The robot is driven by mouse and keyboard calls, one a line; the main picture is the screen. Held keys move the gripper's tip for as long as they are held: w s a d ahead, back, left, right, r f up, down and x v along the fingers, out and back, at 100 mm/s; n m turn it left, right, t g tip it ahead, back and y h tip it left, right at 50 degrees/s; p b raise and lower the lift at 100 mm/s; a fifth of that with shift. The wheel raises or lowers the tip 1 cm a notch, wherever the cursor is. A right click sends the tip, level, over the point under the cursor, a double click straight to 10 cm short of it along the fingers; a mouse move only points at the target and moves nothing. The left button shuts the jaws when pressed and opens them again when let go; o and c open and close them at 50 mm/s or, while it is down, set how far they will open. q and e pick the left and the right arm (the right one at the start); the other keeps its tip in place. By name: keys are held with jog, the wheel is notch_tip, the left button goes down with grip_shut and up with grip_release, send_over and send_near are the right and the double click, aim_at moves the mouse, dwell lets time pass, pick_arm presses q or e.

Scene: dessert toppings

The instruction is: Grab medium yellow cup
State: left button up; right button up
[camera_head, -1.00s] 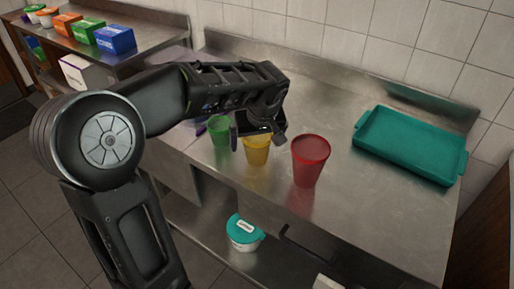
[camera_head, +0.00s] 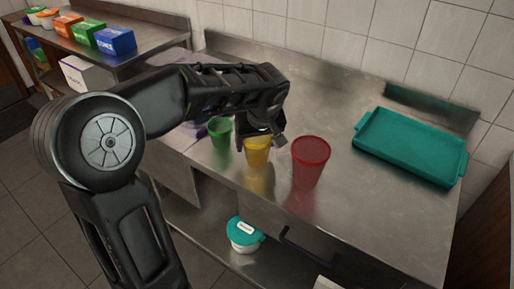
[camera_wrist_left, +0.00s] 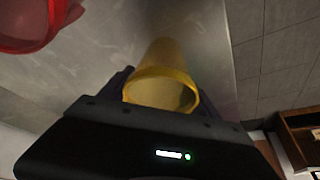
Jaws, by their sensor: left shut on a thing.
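The yellow cup (camera_head: 257,153) stands upright on the steel counter, between a green cup (camera_head: 220,133) on its left and a taller red cup (camera_head: 310,162) on its right. My left gripper (camera_head: 259,138) reaches over it from above and is shut on it, hiding part of its upper rim. In the left wrist view the yellow cup (camera_wrist_left: 165,82) sits between the two dark fingers (camera_wrist_left: 170,86), its round opening facing the camera. The red cup (camera_wrist_left: 32,22) shows at that view's upper left corner. My right gripper is not in view.
A teal tray (camera_head: 412,146) lies on the right of the steel counter (camera_head: 340,108). Several coloured boxes (camera_head: 115,41) stand on the shelf at the back left. A teal-lidded tub (camera_head: 244,235) sits on the lower shelf. The counter between red cup and tray is clear.

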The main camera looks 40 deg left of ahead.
pick_arm(q)
notch_tip(320, 180, up, 10)
dwell(0.6)
dwell(0.4)
